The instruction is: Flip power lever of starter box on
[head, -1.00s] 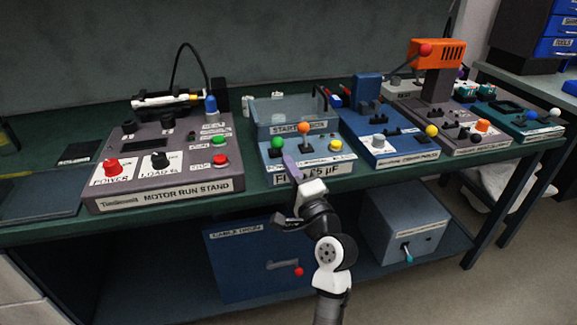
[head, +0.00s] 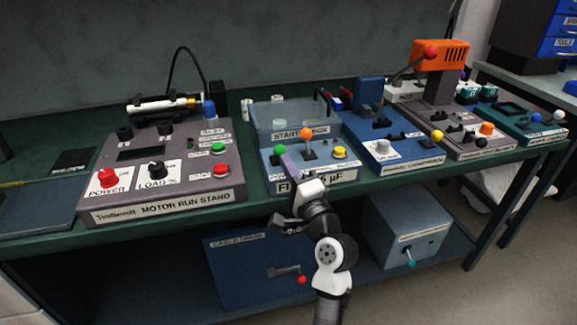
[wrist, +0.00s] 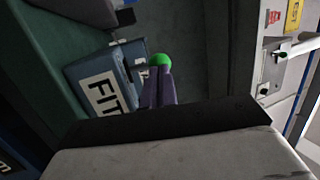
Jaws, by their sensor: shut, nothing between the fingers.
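The starter box (head: 315,180) is a blue-grey box at the front of the bench, with a raised back part labelled as a starter box. It carries a green ball knob (head: 280,150), an orange-knobbed lever (head: 306,134) standing upright, and a yellow knob (head: 339,152). Which of these is the power lever I cannot read. My gripper (head: 284,160) has purple fingers, shut and empty, at the box's front left. In the wrist view the fingertips (wrist: 158,72) overlap the lower edge of the green ball (wrist: 160,59); whether they touch it I cannot tell.
The motor run stand (head: 165,175) stands left of the box. A blue unit (head: 385,150) stands close on the right, with further machines beyond. Below the bench are a blue cabinet (head: 235,265) and a grey box (head: 405,225) with a teal-tipped handle.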

